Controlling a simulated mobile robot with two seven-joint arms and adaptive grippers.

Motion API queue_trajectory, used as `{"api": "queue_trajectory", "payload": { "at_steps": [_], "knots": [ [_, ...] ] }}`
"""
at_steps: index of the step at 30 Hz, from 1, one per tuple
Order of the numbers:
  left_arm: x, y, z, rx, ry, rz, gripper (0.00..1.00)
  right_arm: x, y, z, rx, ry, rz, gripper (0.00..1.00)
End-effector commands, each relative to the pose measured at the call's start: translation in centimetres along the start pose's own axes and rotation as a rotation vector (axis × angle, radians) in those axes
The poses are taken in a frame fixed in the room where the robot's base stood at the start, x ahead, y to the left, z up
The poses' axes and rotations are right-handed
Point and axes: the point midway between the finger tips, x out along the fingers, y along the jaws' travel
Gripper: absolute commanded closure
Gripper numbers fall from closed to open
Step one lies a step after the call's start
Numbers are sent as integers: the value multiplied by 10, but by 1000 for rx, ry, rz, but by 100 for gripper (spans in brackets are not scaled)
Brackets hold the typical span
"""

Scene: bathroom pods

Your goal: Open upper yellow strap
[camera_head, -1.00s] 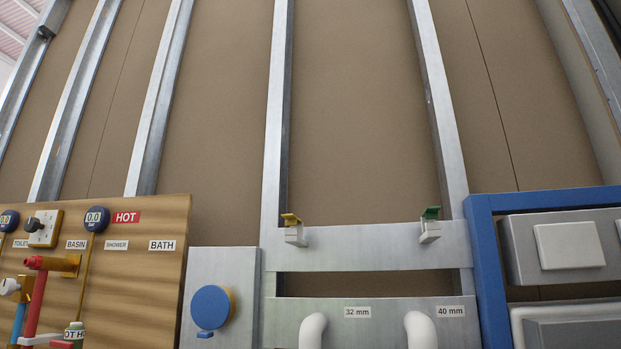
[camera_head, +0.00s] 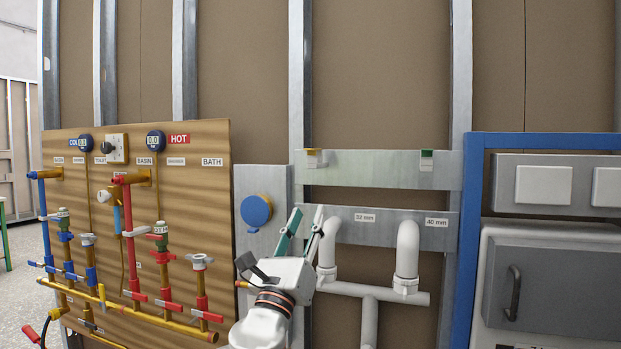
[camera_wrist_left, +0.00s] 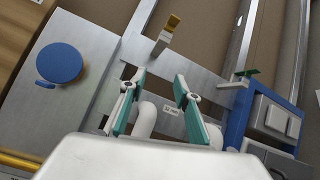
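The yellow strap (camera_head: 314,152) is a small yellow flap on a white bracket at the left end of the upper metal crossbar (camera_head: 375,168). In the left wrist view the yellow strap (camera_wrist_left: 172,22) shows beyond my fingertips, near the top. A matching green strap (camera_head: 427,154) sits at the crossbar's right end, and also in the left wrist view (camera_wrist_left: 246,72). My left gripper (camera_head: 306,216) is open and empty, below the yellow strap and in front of the lower crossbar. Its two green-lined fingers (camera_wrist_left: 159,84) are spread apart. My right gripper is not in view.
White pipes (camera_head: 368,290) hang below the 32 mm and 40 mm labels. A blue disc (camera_head: 256,211) is on a metal plate left of my gripper. A wooden board (camera_head: 190,240) with pipes and valves stands left, a blue frame (camera_head: 465,240) right.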

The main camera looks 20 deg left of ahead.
Motion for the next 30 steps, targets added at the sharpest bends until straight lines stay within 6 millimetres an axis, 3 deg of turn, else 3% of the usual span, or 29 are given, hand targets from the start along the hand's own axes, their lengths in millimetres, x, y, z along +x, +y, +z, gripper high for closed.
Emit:
{"api": "queue_trajectory", "payload": {
  "at_steps": [1,3,6,11,24,30],
  "knots": [
    [20,-3,34,81,-56,-8,68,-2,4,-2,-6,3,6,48],
    [34,-4,58,167,-102,-9,68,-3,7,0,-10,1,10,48],
    [45,-5,76,241,-139,-8,68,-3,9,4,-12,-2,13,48],
    [56,-5,82,266,-151,-6,68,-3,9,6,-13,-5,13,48],
    [115,-6,90,260,-148,-6,68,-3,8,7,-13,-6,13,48],
    [124,-7,91,259,-147,-7,68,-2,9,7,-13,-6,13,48]
  ]
}}
